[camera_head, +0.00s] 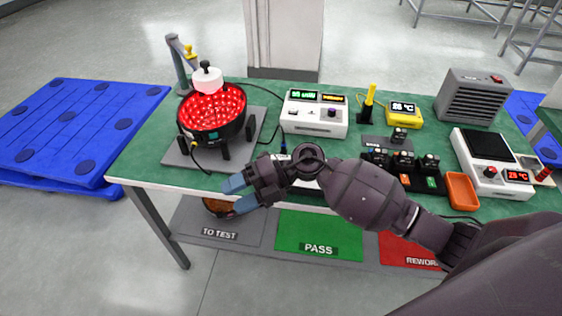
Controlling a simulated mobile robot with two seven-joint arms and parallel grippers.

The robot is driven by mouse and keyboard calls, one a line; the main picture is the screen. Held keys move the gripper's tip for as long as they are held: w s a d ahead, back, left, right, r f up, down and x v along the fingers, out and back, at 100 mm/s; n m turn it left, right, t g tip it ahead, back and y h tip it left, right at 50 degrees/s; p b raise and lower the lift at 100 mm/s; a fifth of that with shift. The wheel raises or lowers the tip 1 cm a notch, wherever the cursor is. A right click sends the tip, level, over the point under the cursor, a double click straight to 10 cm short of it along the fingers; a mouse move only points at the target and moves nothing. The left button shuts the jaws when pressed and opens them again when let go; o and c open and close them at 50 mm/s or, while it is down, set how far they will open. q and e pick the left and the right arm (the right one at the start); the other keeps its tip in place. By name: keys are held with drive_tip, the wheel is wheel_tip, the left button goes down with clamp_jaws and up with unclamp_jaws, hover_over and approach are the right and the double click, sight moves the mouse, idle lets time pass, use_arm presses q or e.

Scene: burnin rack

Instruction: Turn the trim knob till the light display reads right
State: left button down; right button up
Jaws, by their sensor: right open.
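A white instrument box (300,121) stands at the back middle of the green bench. It has a green-lit display (303,95), a yellow-lit display (332,98) and a dark round knob (331,113); the digits are too small to read surely. A round black lamp (213,135) with glowing red lights stands on a grey plate at the left. My right gripper (240,194) is open and empty near the bench's front edge, left of and nearer than the instrument box. My right arm partly hides another white device (283,157). My left gripper is out of view.
A yellow meter (402,111), small black modules (403,160), an orange tray (462,191) and a white heater unit (480,180) fill the right side. A grey vented box (480,95) stands behind. TO TEST, PASS and REWORK areas lie on the lower shelf (270,253).

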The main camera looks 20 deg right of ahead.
drive_tip(key=w+d+r+n+h, duration=0.2)
drive_tip(key=w+d+r+h, duration=0.2)
drive_tip(key=w+d+h, duration=0.9)
drive_tip(key=shift+h, duration=0.8)
drive_tip(key=f, duration=0.3)
drive_tip(key=s+f, duration=0.1)
drive_tip(key=f, duration=0.2)
drive_tip(key=s+d+f+b, duration=0.1)
drive_tip(key=f, duration=0.2)
drive_tip(key=shift+d+f, duration=0.1)
drive_tip(key=shift+f, duration=0.8)
drive_tip(key=c, duration=0.9)
drive_tip(key=shift+c, duration=0.2)
drive_tip(key=shift+n, duration=0.4)
